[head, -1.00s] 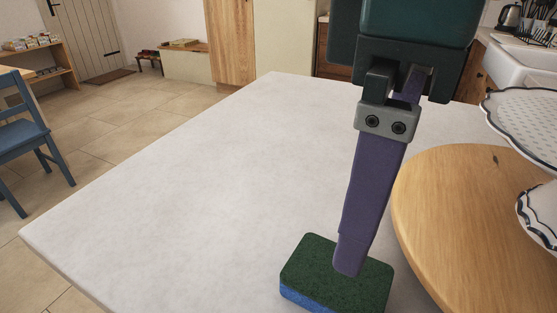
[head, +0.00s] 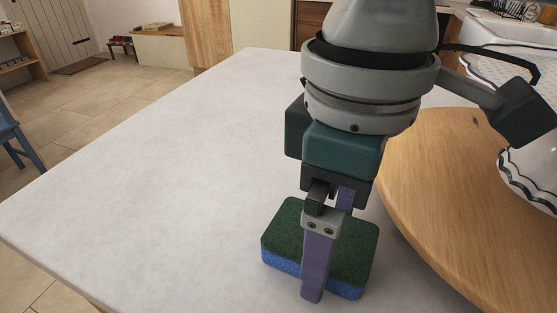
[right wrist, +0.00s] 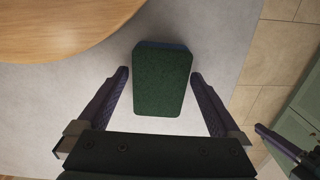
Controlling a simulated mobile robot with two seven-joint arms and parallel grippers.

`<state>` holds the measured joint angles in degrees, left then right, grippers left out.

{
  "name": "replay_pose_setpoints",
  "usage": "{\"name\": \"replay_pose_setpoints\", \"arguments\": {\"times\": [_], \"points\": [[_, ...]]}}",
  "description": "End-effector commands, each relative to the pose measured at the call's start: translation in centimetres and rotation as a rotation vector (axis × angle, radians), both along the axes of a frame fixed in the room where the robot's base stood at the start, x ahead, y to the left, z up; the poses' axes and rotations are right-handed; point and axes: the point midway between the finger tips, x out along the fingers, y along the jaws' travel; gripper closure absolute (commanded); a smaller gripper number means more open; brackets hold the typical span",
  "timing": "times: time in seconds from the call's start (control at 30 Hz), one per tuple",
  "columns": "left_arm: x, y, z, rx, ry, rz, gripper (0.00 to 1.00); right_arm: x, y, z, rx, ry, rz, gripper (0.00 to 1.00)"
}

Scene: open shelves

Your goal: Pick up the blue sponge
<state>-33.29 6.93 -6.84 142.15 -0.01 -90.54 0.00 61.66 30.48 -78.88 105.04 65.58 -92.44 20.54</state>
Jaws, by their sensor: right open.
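The blue sponge (head: 284,225) lies flat on the white table, its dark green scouring side up and its blue layer showing along the lower edge. My right gripper (head: 322,280) is above and in front of it in the head view, one purple finger covering part of the sponge; the other finger is mostly hidden. In the right wrist view the sponge (right wrist: 163,82) lies between the two open fingers of my right gripper (right wrist: 160,75), with a gap on each side. It is not held.
A round wooden board (head: 440,190) lies close to the right of the sponge, bearing a white dish with a dark wavy rim (head: 520,165). The white table (head: 170,170) is clear to the left. A blue chair (head: 18,145) stands beyond its left edge.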

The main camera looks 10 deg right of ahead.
Motion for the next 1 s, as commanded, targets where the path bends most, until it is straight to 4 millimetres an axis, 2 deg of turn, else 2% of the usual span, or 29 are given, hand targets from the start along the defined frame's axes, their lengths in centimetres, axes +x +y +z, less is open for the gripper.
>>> {"name": "replay_pose_setpoints", "arguments": {"times": [0.07,0.7,1.0], "points": [[0.00,-0.08,0.01,-0.003,0.000,0.002,1.00,-0.01,0.02,0.03,0.000,0.000,0.000,0.01],[0.01,-0.13,0.00,-0.005,0.000,0.003,1.00,0.00,0.02,0.06,0.001,-0.001,0.001,0.71],[0.00,0.07,0.10,0.003,0.001,-0.003,1.00,0.02,0.04,0.43,0.002,-0.001,0.001,0.72]]}}
